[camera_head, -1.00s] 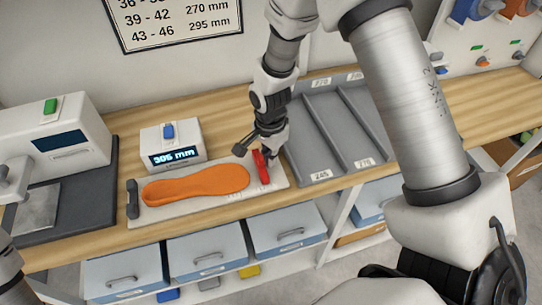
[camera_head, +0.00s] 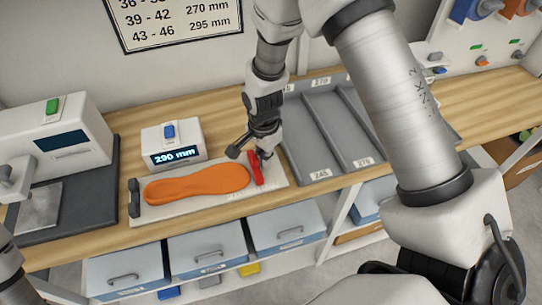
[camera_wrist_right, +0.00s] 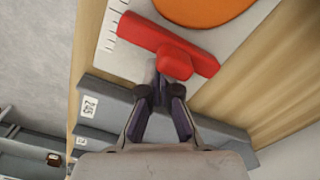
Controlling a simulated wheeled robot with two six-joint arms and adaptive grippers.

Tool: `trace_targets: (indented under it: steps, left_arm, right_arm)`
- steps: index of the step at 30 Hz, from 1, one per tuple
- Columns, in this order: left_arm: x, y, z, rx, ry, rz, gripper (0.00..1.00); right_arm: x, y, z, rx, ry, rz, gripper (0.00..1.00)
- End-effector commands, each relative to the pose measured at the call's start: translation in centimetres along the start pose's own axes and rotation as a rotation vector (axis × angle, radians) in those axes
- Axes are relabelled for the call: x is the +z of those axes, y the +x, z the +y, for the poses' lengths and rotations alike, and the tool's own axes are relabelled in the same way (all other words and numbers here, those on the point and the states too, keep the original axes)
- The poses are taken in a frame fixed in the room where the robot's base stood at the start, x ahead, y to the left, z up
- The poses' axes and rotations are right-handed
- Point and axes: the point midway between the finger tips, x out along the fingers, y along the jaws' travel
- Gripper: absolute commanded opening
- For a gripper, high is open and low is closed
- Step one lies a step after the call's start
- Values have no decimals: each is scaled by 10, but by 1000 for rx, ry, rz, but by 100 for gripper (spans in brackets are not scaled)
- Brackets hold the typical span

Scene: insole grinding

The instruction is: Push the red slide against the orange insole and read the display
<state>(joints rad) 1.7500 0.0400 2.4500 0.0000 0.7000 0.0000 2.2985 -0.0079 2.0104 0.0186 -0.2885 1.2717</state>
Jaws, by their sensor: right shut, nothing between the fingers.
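The orange insole (camera_head: 197,184) lies flat on the light measuring board (camera_head: 150,212), its left end near the dark stop (camera_head: 134,198). The red slide (camera_head: 255,167) stands across the board at the insole's right end, touching it or very close. The display (camera_head: 175,156) on the white box reads 290 mm. My right gripper (camera_head: 262,155) is shut and empty, at the right side of the slide. In the right wrist view the closed fingertips (camera_wrist_right: 160,75) are at the knob of the red slide (camera_wrist_right: 168,45), with the insole (camera_wrist_right: 203,8) beyond it. My left gripper is not visible.
A grey divided tray (camera_head: 326,118) with size labels stands right of the board. A white machine (camera_head: 55,135) with a green button is at the left. A size chart (camera_head: 175,20) hangs on the wall. Blue drawers (camera_head: 207,250) sit below the wooden bench.

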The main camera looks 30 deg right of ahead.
Motion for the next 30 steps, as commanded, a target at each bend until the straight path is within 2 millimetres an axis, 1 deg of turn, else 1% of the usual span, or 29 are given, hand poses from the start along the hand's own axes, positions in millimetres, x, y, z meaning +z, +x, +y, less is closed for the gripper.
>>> trace_targets:
  steps: [13,30]
  left_arm:
    - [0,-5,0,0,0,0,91]
    - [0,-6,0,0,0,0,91]
  right_arm:
    - [10,0,-5,1,-1,1,0]
    - [14,0,-8,0,0,1,0]
